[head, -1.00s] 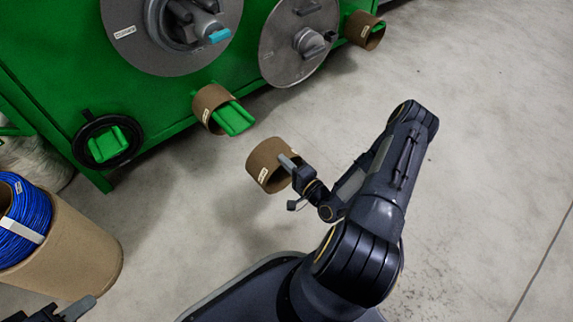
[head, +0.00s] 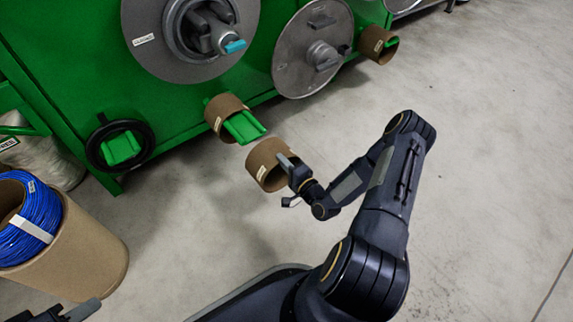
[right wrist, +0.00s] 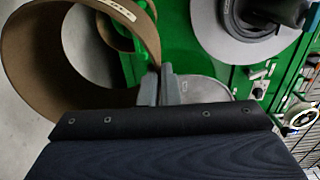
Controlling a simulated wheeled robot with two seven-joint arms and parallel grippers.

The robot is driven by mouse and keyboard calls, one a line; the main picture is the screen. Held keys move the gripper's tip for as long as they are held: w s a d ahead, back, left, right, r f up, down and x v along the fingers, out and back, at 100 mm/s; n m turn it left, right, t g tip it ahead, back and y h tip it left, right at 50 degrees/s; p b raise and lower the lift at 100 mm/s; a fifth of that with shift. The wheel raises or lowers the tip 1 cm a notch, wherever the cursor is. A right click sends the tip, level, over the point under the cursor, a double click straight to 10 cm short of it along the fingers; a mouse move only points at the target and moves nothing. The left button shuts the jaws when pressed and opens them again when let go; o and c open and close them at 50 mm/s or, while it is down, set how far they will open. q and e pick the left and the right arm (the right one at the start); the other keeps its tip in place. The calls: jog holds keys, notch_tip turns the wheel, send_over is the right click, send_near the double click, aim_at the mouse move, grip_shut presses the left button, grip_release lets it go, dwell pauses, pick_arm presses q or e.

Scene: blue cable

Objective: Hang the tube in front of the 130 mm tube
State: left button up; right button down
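My right gripper (head: 290,168) is shut on the wall of a short brown cardboard tube (head: 266,158) and holds it above the floor. In the right wrist view, the tube (right wrist: 75,92) is at the left, its rim pinched by the fingertips (right wrist: 161,82). Another brown tube (head: 219,110) hangs around a green bracket (head: 243,127) on the machine, just up and left of the held one. A third tube (head: 374,41) hangs farther right. Labels are too small to read. My left gripper (head: 78,313) is cut off at the bottom left; its opening is unclear.
The green machine (head: 75,60) carries two grey discs (head: 150,40) (head: 300,75) above the brackets. A black ring (head: 92,149) hangs at the left. A cardboard drum (head: 85,255) with blue cable (head: 42,210) stands at left. The floor at right is clear.

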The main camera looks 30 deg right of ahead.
jog(key=w+a, duration=0.1)
jog(key=w, duration=1.5)
jog(key=shift+a, duration=0.15)
dwell(1.1)
jog(key=shift+w+a, duration=0.1)
jog(key=shift+w, duration=1.2)
dwell(1.9)
jog(key=shift+f, duration=0.45)
dwell(0.6)
jog(key=c, duration=1)
grip_release()
